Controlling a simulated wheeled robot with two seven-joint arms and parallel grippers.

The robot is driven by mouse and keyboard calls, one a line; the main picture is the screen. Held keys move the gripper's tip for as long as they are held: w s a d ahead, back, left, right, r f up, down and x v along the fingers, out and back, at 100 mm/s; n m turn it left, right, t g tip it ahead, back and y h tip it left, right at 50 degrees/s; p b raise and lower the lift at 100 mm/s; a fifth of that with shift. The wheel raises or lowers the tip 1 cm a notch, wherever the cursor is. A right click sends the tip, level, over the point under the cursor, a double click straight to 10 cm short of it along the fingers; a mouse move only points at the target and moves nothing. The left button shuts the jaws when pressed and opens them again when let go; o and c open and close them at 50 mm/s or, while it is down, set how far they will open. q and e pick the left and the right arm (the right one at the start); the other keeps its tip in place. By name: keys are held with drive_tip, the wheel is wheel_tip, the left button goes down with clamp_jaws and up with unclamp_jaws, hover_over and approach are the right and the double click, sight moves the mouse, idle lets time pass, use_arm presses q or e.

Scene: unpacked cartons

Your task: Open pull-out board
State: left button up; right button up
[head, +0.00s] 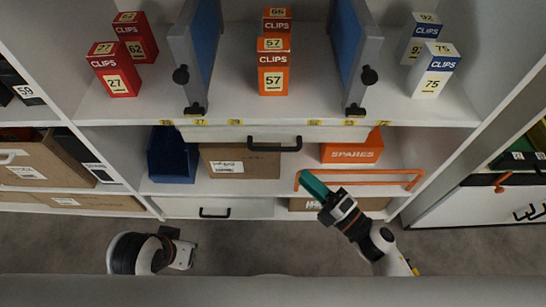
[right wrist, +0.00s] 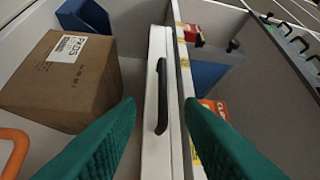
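The pull-out board (head: 215,134) is a white panel under the middle shelf, with a black bar handle (head: 274,145) on its front edge. It looks pushed in, flush with the shelf front. In the right wrist view the handle (right wrist: 161,97) stands upright in the picture, on the board's white front (right wrist: 152,140). My right gripper (head: 309,183) has green fingers, spread apart and empty. It is below and right of the handle, and the handle shows beyond the gap between the fingertips, not touched. My left gripper (head: 184,254) is low at the left, away from the board; its fingers are unclear.
An orange rail (head: 375,171) runs across the lower shelf front, close to my right gripper. Below the board stand a blue bin (head: 171,155), a brown carton (head: 240,162) and an orange SPARES box (head: 350,153). Clips boxes and two dividers stand above.

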sight(273, 147)
drive_tip(key=x, duration=1.2)
drive_tip(key=shift+a+r, duration=0.1)
drive_tip(key=shift+a, duration=0.05)
drive_tip(key=shift+s, duration=0.1)
clamp_jaws()
